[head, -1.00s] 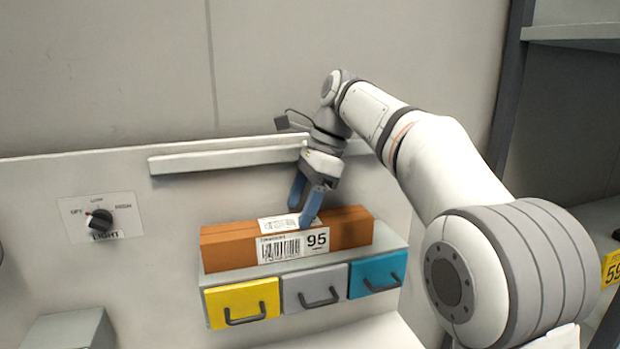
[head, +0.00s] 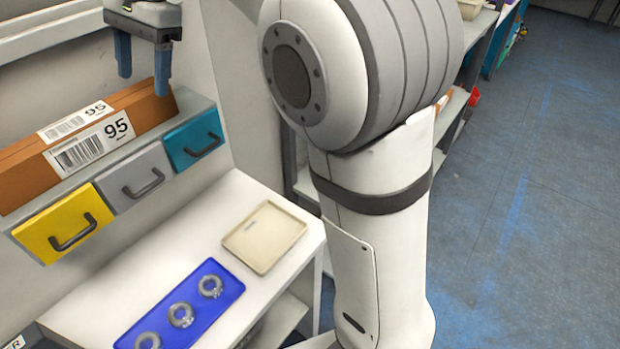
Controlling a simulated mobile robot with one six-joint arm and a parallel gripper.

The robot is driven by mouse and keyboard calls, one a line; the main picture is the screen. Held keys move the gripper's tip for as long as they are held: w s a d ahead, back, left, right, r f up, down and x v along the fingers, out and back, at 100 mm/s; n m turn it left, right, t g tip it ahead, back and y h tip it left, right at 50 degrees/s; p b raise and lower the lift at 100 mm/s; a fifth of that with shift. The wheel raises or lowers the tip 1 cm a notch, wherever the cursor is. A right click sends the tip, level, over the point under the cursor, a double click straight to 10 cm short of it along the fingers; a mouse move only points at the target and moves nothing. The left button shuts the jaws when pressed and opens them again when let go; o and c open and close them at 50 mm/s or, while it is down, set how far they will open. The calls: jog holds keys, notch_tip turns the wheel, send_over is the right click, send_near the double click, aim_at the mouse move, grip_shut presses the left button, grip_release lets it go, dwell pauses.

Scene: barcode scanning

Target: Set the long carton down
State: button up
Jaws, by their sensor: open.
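The long carton (head: 40,178) is a brown-orange box with white barcode labels marked 95. It lies flat on the shelf top (head: 195,110) above the small drawers, its left end cut off by the picture edge. My gripper (head: 143,86) has two blue fingers pointing down and spread apart. Whether a fingertip touches the carton cannot be told.
Yellow (head: 62,222), grey (head: 133,182) and teal (head: 194,139) drawers sit under the shelf top. Below, the white bench (head: 190,232) carries a beige tray (head: 265,237) and a blue mat (head: 215,320) with three grey rings. Blue floor lies open at the right.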

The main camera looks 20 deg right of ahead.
jog(key=s+d+f+n+t+h, duration=0.3)
jog(key=s+d+f+n, duration=0.6)
jog(key=s+d+f, duration=1)
jog(key=shift+s+d+f+t+h, duration=0.2)
jog(key=shift+d+f+t+h, duration=0.15)
jog(key=shift+d+f, duration=0.55)
jog(key=shift+r, duration=0.1)
